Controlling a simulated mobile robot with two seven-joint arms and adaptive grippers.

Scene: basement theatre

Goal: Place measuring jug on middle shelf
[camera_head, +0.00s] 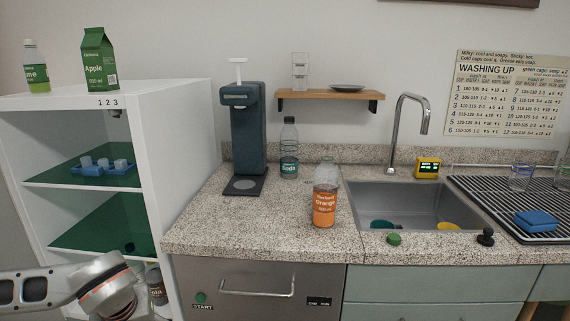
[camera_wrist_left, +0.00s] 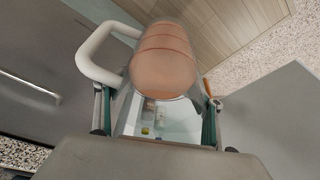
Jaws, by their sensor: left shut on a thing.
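The measuring jug (camera_wrist_left: 165,60) appears to be the ribbed, terracotta-coloured round body with a white loop handle in the left wrist view. My left gripper (camera_wrist_left: 158,112) is shut on it, a finger at each side; its far end is blurred. The white shelf unit (camera_head: 160,150) stands at the left of the head view, with green boards one above another. The upper green board (camera_head: 55,179) bears a blue tray of small cups. The green board below it (camera_head: 95,228) is mostly bare, with a small dark thing near its front right. My right gripper is out of view.
A juice carton (camera_head: 98,60) and a green bottle (camera_head: 34,68) stand on the unit's top. A dark bottle (camera_head: 156,285) stands low in the unit. The counter (camera_head: 270,225) holds a drinks machine (camera_head: 248,130), a soda bottle (camera_head: 289,150) and an orange bottle (camera_head: 324,205), with a sink (camera_head: 410,205) beyond.

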